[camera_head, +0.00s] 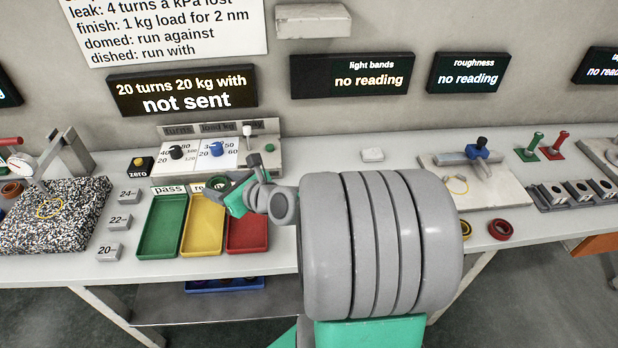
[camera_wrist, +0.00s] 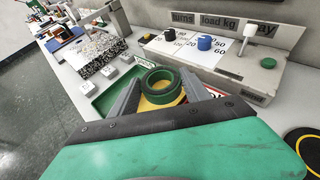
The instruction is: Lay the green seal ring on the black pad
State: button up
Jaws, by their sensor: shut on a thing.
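My gripper (camera_wrist: 161,90) is shut on the green seal ring (camera_wrist: 162,98), with one grey finger on each side of it. The ring is held above the yellow and green trays in the wrist view. In the head view my gripper (camera_head: 226,188) is over the yellow and red trays, and the ring (camera_head: 218,180) shows only in part. A round black pad (camera_wrist: 304,146) with a yellow outline lies on the bench at the right edge of the wrist view, cut off by the frame. I cannot find it in the head view, where my arm hides much of the bench.
Green (camera_head: 161,228), yellow (camera_head: 203,228) and red (camera_head: 246,236) trays lie at the bench front. A control box (camera_wrist: 245,72) with knobs and a lever stands behind. A speckled block (camera_head: 60,215) is left; two loose rings (camera_head: 500,229) lie right.

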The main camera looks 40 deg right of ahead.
jog(key=s+d+r+m+h+p, duration=0.2)
jog(key=s+d+m+h+p, duration=0.35)
jog(key=s+d, duration=1.35)
jog(key=shift+h, duration=0.55)
jog(key=w+d+f+b, duration=0.1)
jog(key=w+d+f, duration=0.1)
jog(key=w+f, duration=0.1)
jog(key=w+d+f+b, duration=0.1)
jog(key=w+d+f, duration=0.1)
jog(key=w, duration=0.3)
jog(key=w+d+f+b, duration=0.2)
jog(key=w+f, duration=0.1)
jog(key=f, duration=0.1)
jog(key=shift+w+f, duration=0.2)
jog(key=shift+w, duration=0.2)
jog(key=shift+w+d+f, duration=0.15)
jog(key=shift+w+f, duration=0.1)
notch_tip(320, 180, down, 4)
jog(key=shift+w+d+r+b, duration=0.1)
jog(key=shift+r+b, duration=0.15)
jog(key=shift+b, duration=0.15)
jog(key=shift+r, duration=0.1)
